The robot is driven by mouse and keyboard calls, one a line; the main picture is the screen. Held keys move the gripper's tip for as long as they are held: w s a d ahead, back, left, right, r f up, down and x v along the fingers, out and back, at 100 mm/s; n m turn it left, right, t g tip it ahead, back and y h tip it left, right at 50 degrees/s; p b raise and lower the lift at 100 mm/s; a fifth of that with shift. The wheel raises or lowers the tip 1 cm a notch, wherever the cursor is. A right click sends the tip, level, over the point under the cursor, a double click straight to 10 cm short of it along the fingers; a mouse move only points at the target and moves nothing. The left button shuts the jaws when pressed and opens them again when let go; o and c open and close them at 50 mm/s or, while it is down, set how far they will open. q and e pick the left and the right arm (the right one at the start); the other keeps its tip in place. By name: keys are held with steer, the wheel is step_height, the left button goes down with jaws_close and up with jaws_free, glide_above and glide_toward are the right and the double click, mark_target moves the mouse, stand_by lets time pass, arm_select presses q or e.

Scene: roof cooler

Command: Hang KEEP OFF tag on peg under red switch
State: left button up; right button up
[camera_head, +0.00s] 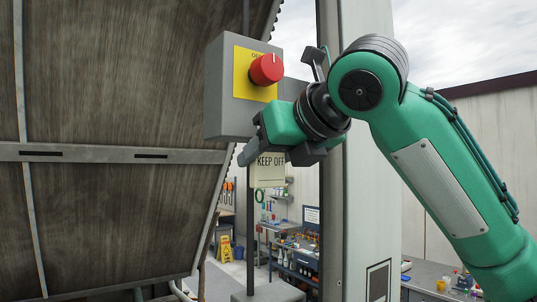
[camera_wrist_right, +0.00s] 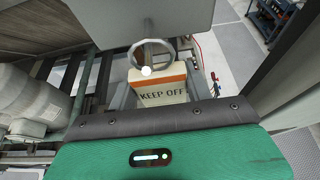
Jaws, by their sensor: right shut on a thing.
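The red switch (camera_head: 266,69) sits on a yellow plate on the front of a grey box (camera_head: 228,88). My right gripper (camera_head: 272,153) is just below the box, shut on the KEEP OFF tag (camera_head: 268,174), which hangs upright below the fingers. In the right wrist view the tag (camera_wrist_right: 160,93) shows an orange band and a metal ring (camera_wrist_right: 131,57) at its top. A grey peg (camera_wrist_right: 149,27) with a pale round tip (camera_wrist_right: 146,71) overlaps the ring's opening; I cannot tell surely whether the ring is around it. My left gripper is not in view.
A dark ribbed panel (camera_head: 110,90) with a metal rail fills the left. A pale post (camera_head: 358,200) stands right behind my right arm. A workshop bench (camera_head: 290,245) shows far behind. In the wrist view a grey cylinder (camera_wrist_right: 32,105) lies at left.

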stand_by(0.3)
steer(key=o, duration=1.1)
steer(key=shift+c, duration=0.2)
steer(key=shift+s+d+r+b, duration=0.1)
steer(key=shift+s+d+b, duration=0.25)
steer(key=shift+s+b, duration=0.1)
steer(key=b+v, duration=0.5)
steer(key=v, duration=0.7)
steer(key=shift+s+d+r, duration=0.15)
steer(key=shift+s+d, duration=0.1)
